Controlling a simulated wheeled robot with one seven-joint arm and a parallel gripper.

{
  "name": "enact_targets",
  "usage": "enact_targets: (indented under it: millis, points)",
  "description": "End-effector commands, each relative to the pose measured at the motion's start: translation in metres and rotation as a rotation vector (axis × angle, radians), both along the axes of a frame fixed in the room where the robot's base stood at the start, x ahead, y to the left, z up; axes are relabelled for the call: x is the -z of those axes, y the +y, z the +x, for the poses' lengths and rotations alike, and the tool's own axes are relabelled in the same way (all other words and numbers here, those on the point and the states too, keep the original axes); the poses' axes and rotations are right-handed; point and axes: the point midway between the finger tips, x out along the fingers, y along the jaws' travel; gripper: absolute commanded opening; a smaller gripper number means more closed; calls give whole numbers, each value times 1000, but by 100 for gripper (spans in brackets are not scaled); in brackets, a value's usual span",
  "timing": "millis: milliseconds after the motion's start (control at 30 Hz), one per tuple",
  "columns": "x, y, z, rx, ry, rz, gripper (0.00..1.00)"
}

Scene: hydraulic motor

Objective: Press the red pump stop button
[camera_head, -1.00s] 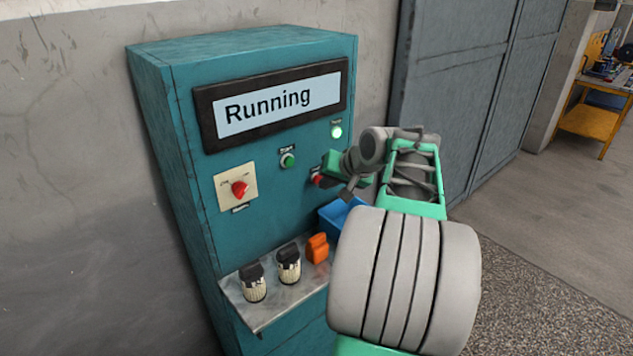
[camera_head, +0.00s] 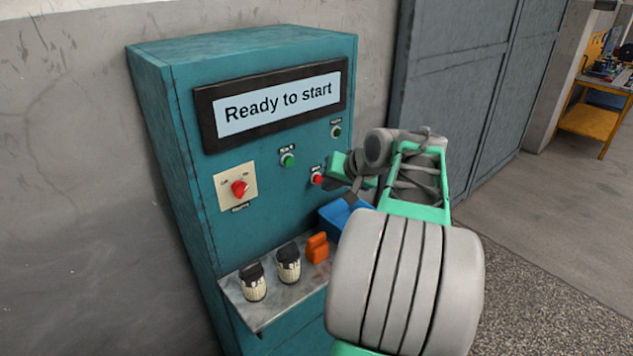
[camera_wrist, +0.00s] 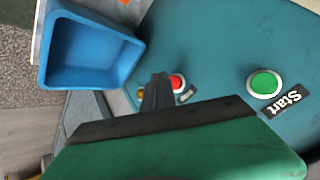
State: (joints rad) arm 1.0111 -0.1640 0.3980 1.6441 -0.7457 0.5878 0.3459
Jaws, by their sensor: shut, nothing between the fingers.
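The red stop button (camera_head: 317,179) sits on the front of the teal control cabinet (camera_head: 250,170), below and right of the green start button (camera_head: 288,160). In the wrist view the red button (camera_wrist: 178,83) is partly hidden behind my dark fingers (camera_wrist: 158,92). My gripper (camera_head: 332,182) is shut and empty, just right of the red button in the head view. A small gap appears between them. The display (camera_head: 278,104) reads "Ready to start". The lamp (camera_head: 336,131) at upper right is dark green and unlit.
A red rotary switch (camera_head: 239,188) is at the left of the panel. A shelf (camera_head: 262,318) below holds two black-topped cylinders (camera_head: 254,285) and an orange piece (camera_head: 317,248). A blue bin (camera_head: 338,212) is close under my gripper.

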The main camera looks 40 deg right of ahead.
Motion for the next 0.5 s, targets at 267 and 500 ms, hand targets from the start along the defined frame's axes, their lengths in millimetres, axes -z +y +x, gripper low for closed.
enact_targets:
  millis: [267, 500]
  points:
    - [0, 0, -2, 0, 0, 0, 0]
    - [0, -1, -25, 3, 0, 0, 0]
